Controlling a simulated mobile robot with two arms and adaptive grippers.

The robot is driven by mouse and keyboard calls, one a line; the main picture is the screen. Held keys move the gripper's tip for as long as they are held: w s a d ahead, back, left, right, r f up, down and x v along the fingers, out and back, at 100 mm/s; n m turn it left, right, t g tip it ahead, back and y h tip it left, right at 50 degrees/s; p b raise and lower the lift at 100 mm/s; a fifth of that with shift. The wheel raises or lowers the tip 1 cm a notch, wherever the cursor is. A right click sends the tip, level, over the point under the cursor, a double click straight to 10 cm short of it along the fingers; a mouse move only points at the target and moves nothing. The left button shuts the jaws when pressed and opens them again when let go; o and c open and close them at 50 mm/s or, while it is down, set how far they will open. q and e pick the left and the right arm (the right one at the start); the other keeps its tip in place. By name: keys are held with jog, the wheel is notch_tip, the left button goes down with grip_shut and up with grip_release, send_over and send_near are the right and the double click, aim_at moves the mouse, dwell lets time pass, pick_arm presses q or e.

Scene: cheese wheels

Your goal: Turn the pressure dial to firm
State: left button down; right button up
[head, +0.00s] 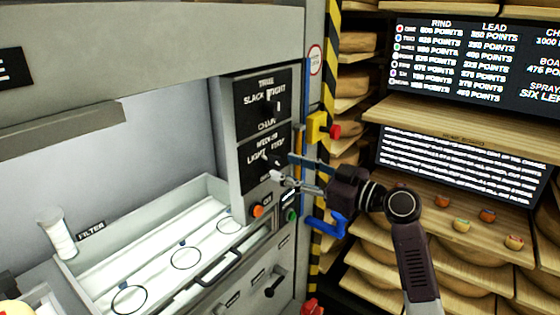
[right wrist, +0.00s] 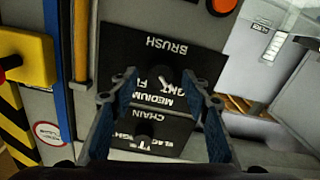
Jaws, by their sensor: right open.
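The brush pressure dial (head: 272,161) sits on a black panel marked light, medium and firm, on the grey machine front. Its dark knob with a pale pointer also shows in the right wrist view (right wrist: 164,77), between my fingers; the exact mark it points at is hard to read. My right gripper (head: 284,168) is open, with its fingertips in front of the panel and around the knob's place in the picture. In the right wrist view both blue-padded fingers (right wrist: 164,88) are apart with nothing gripped; contact cannot be told. My left gripper is not in view.
A second black panel marked chain (head: 264,104) is above the dial. An orange button (head: 257,210) and a green button (head: 290,215) sit below. A yellow box with a red button (head: 318,128) is to the right. Wooden shelves (head: 470,205) stand at right.

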aim_at(273, 163)
jog(key=shift+p+x, duration=0.3)
jog(key=shift+x, duration=0.8)
jog(key=shift+w+a, duration=0.2)
jog(key=shift+a, duration=0.1)
jog(key=shift+c, duration=0.4)
jog(key=c, duration=1)
